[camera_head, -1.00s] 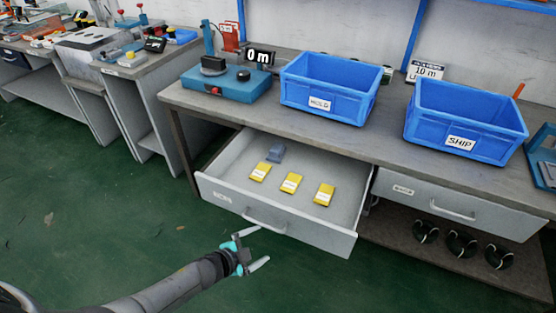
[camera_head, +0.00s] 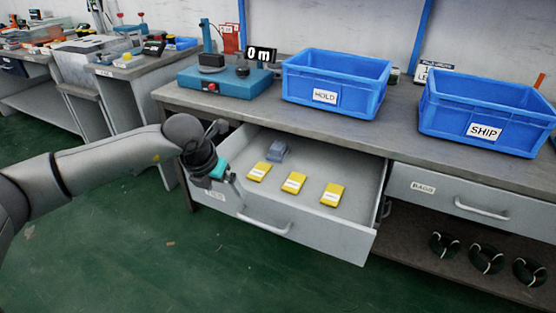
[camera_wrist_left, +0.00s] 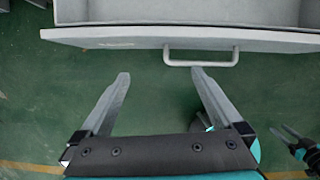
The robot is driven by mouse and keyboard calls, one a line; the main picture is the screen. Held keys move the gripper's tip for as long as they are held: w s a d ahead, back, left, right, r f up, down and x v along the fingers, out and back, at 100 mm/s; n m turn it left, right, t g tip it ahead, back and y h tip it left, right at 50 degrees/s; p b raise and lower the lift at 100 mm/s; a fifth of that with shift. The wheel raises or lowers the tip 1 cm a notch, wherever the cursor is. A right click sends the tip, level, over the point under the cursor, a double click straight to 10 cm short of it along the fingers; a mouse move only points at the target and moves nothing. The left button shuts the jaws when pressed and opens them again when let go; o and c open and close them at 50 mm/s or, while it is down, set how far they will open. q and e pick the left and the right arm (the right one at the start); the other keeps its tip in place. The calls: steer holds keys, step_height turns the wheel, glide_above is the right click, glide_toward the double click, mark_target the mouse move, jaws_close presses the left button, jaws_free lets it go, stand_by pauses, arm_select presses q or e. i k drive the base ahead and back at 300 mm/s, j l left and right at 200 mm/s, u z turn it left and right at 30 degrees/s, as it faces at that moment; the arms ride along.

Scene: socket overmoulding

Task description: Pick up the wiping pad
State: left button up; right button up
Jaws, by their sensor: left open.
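A small grey-blue block (camera_head: 277,150), which looks like the wiping pad, lies at the back left inside the open drawer (camera_head: 340,232). Several yellow labelled pieces, among them a middle one (camera_head: 294,183), lie in front of it and to its right. My left gripper (camera_head: 240,197) is open and empty at the drawer's left front, apart from the block. In the left wrist view its two fingers (camera_wrist_left: 160,76) are spread over green floor, just short of the drawer handle (camera_wrist_left: 200,58). At that view's right edge is what looks like my right gripper (camera_wrist_left: 287,132), partly cut off; its opening is unclear.
The drawer's front panel and handle (camera_head: 265,222) stick out from the bench. On the bench stand a blue HOLD bin (camera_head: 325,97), a SHIP bin (camera_head: 485,131) and a teal device (camera_head: 225,82). Black coils (camera_head: 487,258) lie on the lower shelf. Green floor is clear in front.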

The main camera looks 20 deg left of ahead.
mark_target(278, 151)
steer(key=i, duration=1)
